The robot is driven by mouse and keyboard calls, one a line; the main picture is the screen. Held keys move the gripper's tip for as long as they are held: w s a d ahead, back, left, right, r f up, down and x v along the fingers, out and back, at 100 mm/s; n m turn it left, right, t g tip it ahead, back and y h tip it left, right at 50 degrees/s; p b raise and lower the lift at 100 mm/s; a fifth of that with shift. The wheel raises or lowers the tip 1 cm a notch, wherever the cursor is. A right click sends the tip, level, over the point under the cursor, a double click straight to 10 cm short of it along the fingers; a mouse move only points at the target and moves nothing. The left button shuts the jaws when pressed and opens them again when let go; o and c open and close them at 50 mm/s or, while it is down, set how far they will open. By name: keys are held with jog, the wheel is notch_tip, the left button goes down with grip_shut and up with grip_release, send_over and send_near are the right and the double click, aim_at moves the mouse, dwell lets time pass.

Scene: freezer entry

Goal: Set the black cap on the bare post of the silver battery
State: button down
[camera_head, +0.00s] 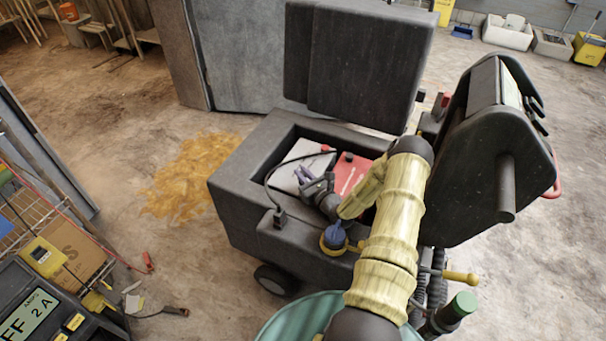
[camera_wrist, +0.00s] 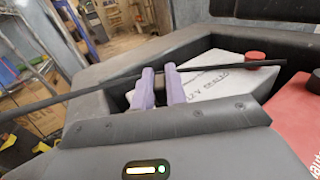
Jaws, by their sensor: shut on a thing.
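The silver battery (camera_head: 289,179) sits in the open compartment of a dark grey machine; it also shows in the wrist view (camera_wrist: 218,88). A red cap (camera_wrist: 255,57) is on its far corner. My gripper (camera_head: 301,174) is over the silver battery, at its near left part in the head view. Its two purple fingers (camera_wrist: 160,82) are close together with a narrow gap. The black cap is not clearly visible; it is hidden at the fingers. A black cable (camera_wrist: 100,88) crosses by the fingertips. The bare post cannot be made out.
The compartment's thick grey walls (camera_head: 243,170) surround both. A raised dark lid (camera_head: 360,65) stands behind. A steering column (camera_head: 490,150) rises to the right.

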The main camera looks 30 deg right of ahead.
aim_at(303, 173)
jog(key=shift+p, duration=0.3)
dwell(0.4)
jog(key=c, duration=1.3)
grip_release()
jog(key=shift+c, duration=0.2)
jog(key=shift+r, duration=0.15)
notch_tip(303, 173, up, 10)
jog(key=shift+f+p, duration=0.15)
jog(key=shift+p, duration=0.6)
